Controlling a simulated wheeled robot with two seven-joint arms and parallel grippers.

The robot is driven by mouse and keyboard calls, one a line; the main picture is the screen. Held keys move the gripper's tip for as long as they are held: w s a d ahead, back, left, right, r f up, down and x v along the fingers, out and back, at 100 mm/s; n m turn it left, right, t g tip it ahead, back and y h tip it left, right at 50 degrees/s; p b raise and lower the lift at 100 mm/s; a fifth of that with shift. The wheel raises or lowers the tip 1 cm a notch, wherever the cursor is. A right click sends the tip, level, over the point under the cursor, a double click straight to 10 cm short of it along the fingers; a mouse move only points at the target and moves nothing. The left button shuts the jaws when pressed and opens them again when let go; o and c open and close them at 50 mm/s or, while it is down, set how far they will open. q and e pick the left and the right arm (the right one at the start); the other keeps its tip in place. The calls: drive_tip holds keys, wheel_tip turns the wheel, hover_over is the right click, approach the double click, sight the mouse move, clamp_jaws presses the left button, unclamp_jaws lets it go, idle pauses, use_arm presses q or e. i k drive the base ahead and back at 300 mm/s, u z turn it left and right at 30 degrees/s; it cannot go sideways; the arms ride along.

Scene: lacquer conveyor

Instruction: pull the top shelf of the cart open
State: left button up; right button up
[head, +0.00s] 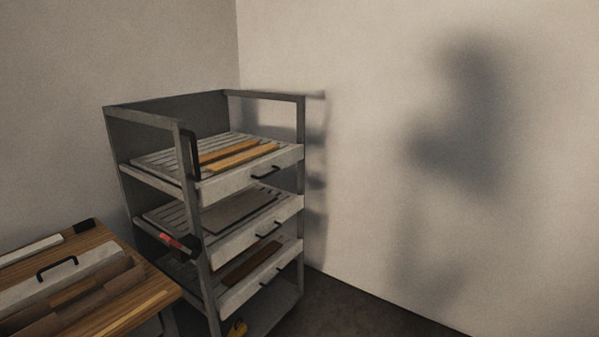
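The cart (182,146) is a tall grey metal frame standing against the wall corner, left of the middle in the head view. Its top shelf (228,181) is a light slatted tray with a front panel and a black handle (266,173). It appears flush with the frame. Two orange-brown wooden strips (240,156) lie on it. A longer black vertical handle (191,155) is on the cart's near corner post. Neither of my grippers is in view.
Below are a middle shelf (236,240) with a grey board and a lower shelf (240,291) with a brown board. A wooden-topped table (150,297) holding boards stands at the lower left, close to the cart. Dark floor (345,312) is open at right.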

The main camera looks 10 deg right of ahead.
sight(212, 188)
drive_tip(key=z, duration=0.6)
drive_tip(key=i, duration=1.95)
drive_tip(key=u, duration=0.85)
